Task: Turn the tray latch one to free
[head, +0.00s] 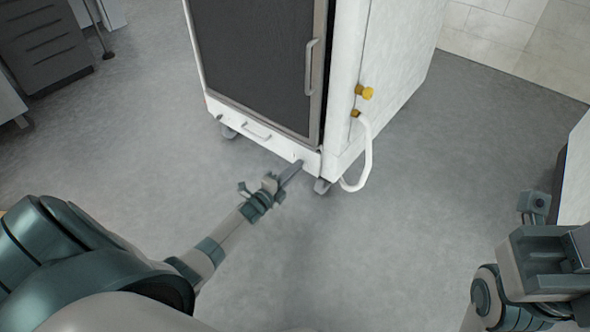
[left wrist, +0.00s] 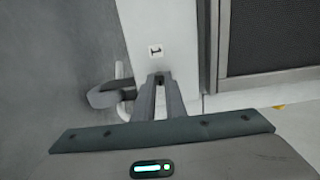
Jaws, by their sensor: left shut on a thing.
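The white washer cabinet (head: 395,70) stands ahead with a tray front (head: 235,123) along its bottom. My left gripper (head: 296,166) reaches the right end of this front. In the left wrist view, its fingers (left wrist: 160,88) are shut on a small dark latch (left wrist: 159,78), mostly hidden between the fingertips. A label reading "1" (left wrist: 155,50) is on the white panel just beyond the latch. The latch's angle cannot be made out. My right gripper (head: 550,262) is at the lower right, away from the cabinet; its fingers are not clear.
The dark door (head: 255,60) has an upright handle (head: 309,67). Castors (head: 322,186) stand below. The floor in front is clear.

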